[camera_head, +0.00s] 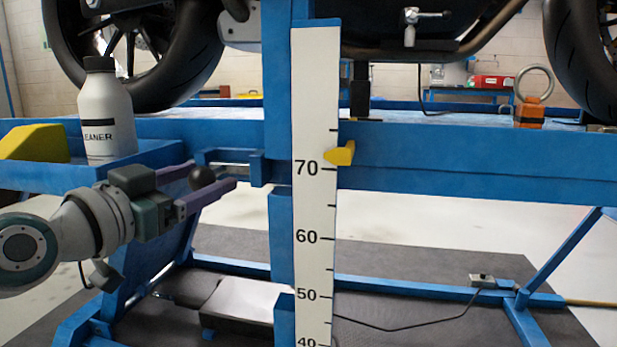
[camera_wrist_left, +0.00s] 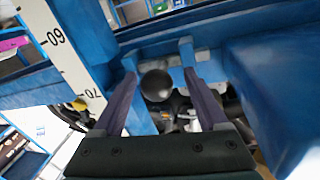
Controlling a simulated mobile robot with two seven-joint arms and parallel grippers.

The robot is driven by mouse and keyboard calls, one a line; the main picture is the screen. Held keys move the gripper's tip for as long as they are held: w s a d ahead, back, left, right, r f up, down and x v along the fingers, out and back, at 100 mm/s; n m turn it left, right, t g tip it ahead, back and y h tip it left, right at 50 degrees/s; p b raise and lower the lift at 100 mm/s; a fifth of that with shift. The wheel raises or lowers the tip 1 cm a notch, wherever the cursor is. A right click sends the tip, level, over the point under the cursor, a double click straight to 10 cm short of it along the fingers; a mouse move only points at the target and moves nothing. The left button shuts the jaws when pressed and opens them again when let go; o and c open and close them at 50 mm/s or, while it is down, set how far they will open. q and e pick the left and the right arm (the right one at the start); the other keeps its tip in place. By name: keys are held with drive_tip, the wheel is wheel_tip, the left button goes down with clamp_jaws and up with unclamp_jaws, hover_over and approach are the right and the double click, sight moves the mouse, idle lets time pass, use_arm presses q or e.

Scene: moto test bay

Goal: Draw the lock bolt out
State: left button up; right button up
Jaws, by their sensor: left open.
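The lock bolt's black ball knob (camera_head: 201,177) is at the left of the blue bracket (camera_head: 257,166) on the lift's upright post. A short pale rod (camera_head: 229,165) shows in the bracket. My left gripper (camera_head: 214,174) reaches in from the left, its two purple fingers open around the knob. In the left wrist view the black ball knob (camera_wrist_left: 156,85) sits between the open fingers (camera_wrist_left: 160,74), with a gap on each side. The bolt's shaft behind the knob is hidden there. My right gripper is in neither view.
A white scale (camera_head: 314,200) with a yellow pointer (camera_head: 341,154) stands right of the bracket. A cleaner bottle (camera_head: 105,115) and a yellow block (camera_head: 35,143) stand in a blue tray (camera_head: 110,166) above my left arm. A motorcycle is on the lift.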

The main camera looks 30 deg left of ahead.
use_arm(q)
drive_tip(key=s+p, duration=0.2)
drive_tip(key=s, duration=0.8)
drive_tip(key=shift+d, duration=0.15)
drive_tip(key=shift+w, duration=0.1)
